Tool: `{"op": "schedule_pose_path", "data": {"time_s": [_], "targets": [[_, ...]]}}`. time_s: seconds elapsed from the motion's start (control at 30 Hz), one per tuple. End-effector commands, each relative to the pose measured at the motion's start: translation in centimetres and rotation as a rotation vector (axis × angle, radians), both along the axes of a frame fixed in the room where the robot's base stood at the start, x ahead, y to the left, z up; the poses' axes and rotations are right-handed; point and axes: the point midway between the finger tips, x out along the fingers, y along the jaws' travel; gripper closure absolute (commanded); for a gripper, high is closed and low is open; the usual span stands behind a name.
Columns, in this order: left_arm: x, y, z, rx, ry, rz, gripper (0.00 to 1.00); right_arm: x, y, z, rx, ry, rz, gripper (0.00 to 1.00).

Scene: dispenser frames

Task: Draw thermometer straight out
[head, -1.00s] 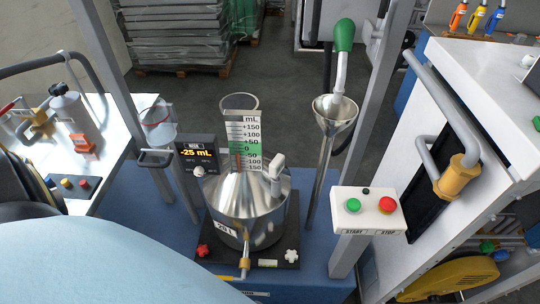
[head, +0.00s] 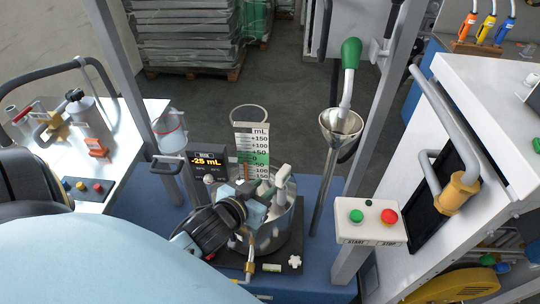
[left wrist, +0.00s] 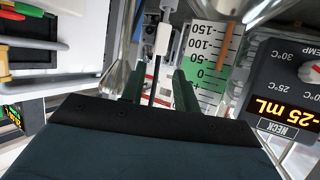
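The steel vessel (head: 291,222) stands on a dark base, partly hidden behind my left gripper (head: 268,192). A white upright piece (head: 283,177) rises at the vessel's right side; it may be the thermometer's top, but I cannot be sure. In the left wrist view, a white piece (left wrist: 162,38) with a thin dark rod shows beyond and between the dark green fingers (left wrist: 159,88). The fingers are apart, and no grip on it shows. The neck scale (head: 252,150) stands behind the vessel. My right gripper is not in view.
A display reading -25 mL (head: 208,162) stands left of the scale. A steel funnel (head: 341,123) with a green-handled pipe is behind right. A start/stop box (head: 371,220) is at front right. Metal posts (head: 371,130) flank the vessel.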

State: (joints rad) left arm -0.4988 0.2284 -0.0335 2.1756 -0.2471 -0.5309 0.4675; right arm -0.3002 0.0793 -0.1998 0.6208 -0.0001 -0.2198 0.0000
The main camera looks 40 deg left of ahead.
Motion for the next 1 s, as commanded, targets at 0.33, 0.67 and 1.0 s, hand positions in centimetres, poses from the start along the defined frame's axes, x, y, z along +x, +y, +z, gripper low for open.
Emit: {"op": "schedule_pose_path", "data": {"time_s": [0.33, 0.67, 1.0], "targets": [[5.5, 0.4, -2.2, 0.002, -0.002, -0.002, 0.69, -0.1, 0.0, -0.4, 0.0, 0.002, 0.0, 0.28], [10.6, 0.7, -4.4, 0.0, 0.0, -0.002, 0.69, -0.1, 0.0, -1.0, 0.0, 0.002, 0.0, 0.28], [12.0, 0.8, -5.0, -0.001, 0.0, -0.002, 0.69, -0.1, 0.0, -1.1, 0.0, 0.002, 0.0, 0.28]]}}
